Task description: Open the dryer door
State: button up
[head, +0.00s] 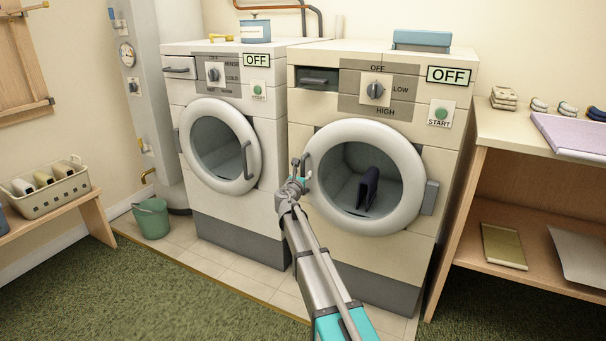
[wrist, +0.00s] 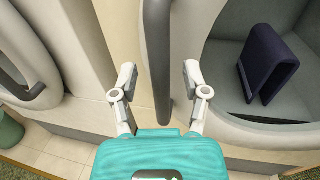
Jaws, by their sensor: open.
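The dryer (head: 392,137) is the right-hand cream machine, with a dial marked OFF, LOW and HIGH and a green START button. Its round door (head: 412,160) appears shut, with a hinge block on the right and a grey handle (head: 305,168) on the left. A dark folded cloth (head: 369,188) shows inside the drum, also in the wrist view (wrist: 266,65). My gripper (head: 297,178) is at the handle's left side in the head view. In the wrist view, my open gripper (wrist: 159,80) has one finger on each side of the upright handle (wrist: 158,45); contact is unclear.
A similar washer (head: 236,110) stands close on the left, its door handle (head: 246,160) facing the dryer. A wooden shelf unit (head: 532,155) stands close on the right. A green bucket (head: 151,218) sits on the floor at left. The tiled floor before the machines is mostly clear.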

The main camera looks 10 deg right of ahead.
jog(key=shift+w+d, duration=0.25)
jog(key=shift+w, duration=0.3)
grip_shut()
